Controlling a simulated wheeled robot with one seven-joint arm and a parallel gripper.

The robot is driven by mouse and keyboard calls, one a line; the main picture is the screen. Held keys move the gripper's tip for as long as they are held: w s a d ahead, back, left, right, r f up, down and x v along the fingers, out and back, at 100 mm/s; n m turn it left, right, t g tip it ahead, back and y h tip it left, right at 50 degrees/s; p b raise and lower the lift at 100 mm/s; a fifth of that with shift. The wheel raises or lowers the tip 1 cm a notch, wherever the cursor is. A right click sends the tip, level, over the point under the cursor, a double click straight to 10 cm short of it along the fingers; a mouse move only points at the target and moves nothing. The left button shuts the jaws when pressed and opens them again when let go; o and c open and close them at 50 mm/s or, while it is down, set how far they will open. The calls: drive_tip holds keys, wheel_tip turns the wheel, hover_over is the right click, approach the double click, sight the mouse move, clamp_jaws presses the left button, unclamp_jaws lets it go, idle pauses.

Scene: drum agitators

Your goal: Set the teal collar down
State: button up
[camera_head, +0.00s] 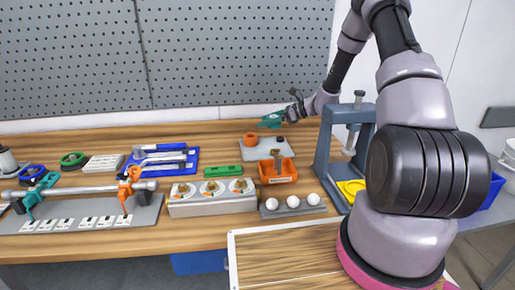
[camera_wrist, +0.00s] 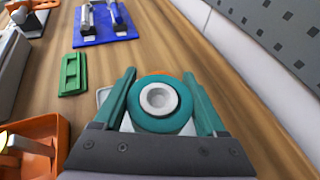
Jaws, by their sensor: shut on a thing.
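My gripper (camera_wrist: 160,88) is shut on the teal collar (camera_wrist: 149,122), a round ring with a pale grey hub in its centre. The collar sits between the two teal fingers in the wrist view. In the head view my gripper (camera_head: 270,121) reaches in from the right, over the back of the workbench near a small grey plate (camera_head: 262,153). The collar is hard to tell from the fingers there. What lies directly beneath the collar is mostly hidden in the wrist view, and I cannot tell its height above the surface.
An orange bin (camera_head: 278,176) stands in front of the grey plate, with a grey press (camera_head: 327,160) to the right. A blue tool tray (camera_head: 160,166) lies left. A green block (camera_wrist: 70,74) lies on the wood. Bare bench (camera_head: 215,133) shows left of my gripper.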

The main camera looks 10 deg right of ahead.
wheel_tip(320, 180, down, 9)
drive_tip(key=shift+f, duration=0.15)
drive_tip(key=shift+f, duration=0.1)
idle(0.3)
